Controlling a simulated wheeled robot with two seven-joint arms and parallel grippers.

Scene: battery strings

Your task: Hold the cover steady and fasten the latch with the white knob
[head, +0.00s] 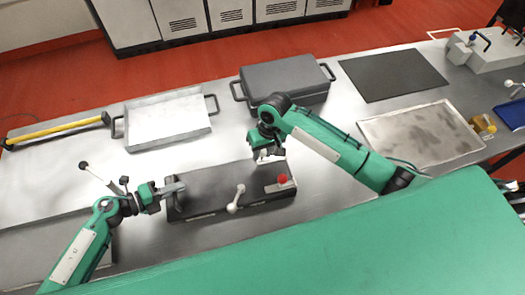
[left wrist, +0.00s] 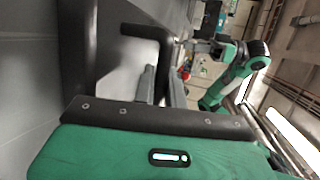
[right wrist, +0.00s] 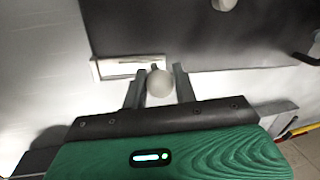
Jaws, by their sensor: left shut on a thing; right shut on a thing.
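The dark cover (head: 212,185) lies on a long dark case at the table's front. My left gripper (head: 176,190) is at its left end, shut on a black handle (left wrist: 146,32). In the left wrist view the handle runs down between the fingers (left wrist: 162,82). My right gripper (head: 266,155) is low at the cover's back edge, near its right end. In the right wrist view its fingers (right wrist: 158,88) are shut on the white knob (right wrist: 159,84), beside a pale latch plate (right wrist: 112,68). The fingers hide this knob in the head view.
A red knob (head: 282,179) and a white-ended lever (head: 235,202) stand on the case's front side. A metal tray (head: 168,122) and a grey lidded box (head: 285,78) are behind. A black mat (head: 393,74) and a stained tray (head: 420,130) lie to the right.

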